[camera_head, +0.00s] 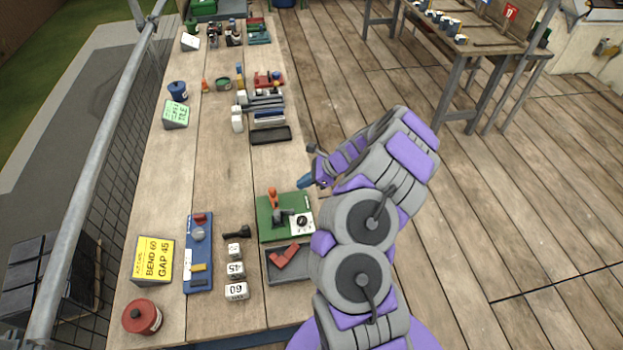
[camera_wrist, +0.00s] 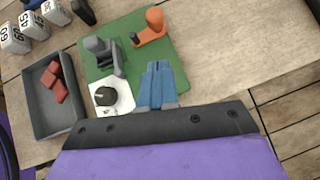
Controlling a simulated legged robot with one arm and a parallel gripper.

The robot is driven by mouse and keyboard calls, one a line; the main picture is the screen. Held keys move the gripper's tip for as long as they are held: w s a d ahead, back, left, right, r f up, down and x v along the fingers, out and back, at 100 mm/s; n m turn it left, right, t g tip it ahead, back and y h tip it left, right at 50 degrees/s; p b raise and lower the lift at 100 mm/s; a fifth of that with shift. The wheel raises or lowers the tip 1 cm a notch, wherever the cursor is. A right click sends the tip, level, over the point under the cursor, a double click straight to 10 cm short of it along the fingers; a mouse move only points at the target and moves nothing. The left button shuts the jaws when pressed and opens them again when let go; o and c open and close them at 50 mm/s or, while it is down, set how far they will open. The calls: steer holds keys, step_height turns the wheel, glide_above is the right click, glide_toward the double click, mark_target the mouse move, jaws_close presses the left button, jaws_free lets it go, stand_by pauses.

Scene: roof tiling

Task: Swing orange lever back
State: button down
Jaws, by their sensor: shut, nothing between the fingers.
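The orange lever (camera_head: 272,197) stands on a green base plate (camera_head: 298,203) on the long wooden bench. In the wrist view the orange lever (camera_wrist: 152,24) is at the top of the green plate (camera_wrist: 128,30), with a rounded knob and an arm reaching left to a dark pivot. A grey block-like fixture (camera_wrist: 103,57) and a black dial on a white panel (camera_wrist: 105,97) share the plate. My gripper (camera_wrist: 158,68) shows as blue fingers held together, over the plate's right side and apart from the lever. In the head view my gripper (camera_head: 305,182) is just right of and above the plate.
A dark tray with red pieces (camera_head: 284,262) lies beside the plate. Numbered white blocks (camera_head: 235,268), a blue fixture (camera_head: 199,252) and a yellow sign (camera_head: 153,260) stand left. More tools and a black tray (camera_head: 270,135) lie farther along.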

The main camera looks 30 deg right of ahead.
mark_target(272, 190)
steer(key=w+a+f, duration=0.1)
steer(key=w+a+f+b, duration=0.1)
steer(key=a+f, duration=0.1)
steer(key=a, duration=0.1)
steer(key=shift+w, duration=0.4)
steer(key=shift+w+a+b, duration=0.3)
steer(key=shift+w+a, duration=0.15)
steer(key=shift+a, duration=0.3)
steer(key=shift+w+a+n+g+y, duration=0.3)
steer(key=shift+n+g, duration=0.1)
steer(key=shift+n, duration=0.2)
steer(key=shift+w+a+n+g+y, duration=0.2)
steer(key=shift+w+n+g, duration=0.15)
steer(key=shift+n, duration=0.25)
steer(key=shift+w+a+n+g+p, duration=0.35)
steer(key=shift+a+n+g, duration=0.4)
steer(key=shift+n+g, duration=0.35)
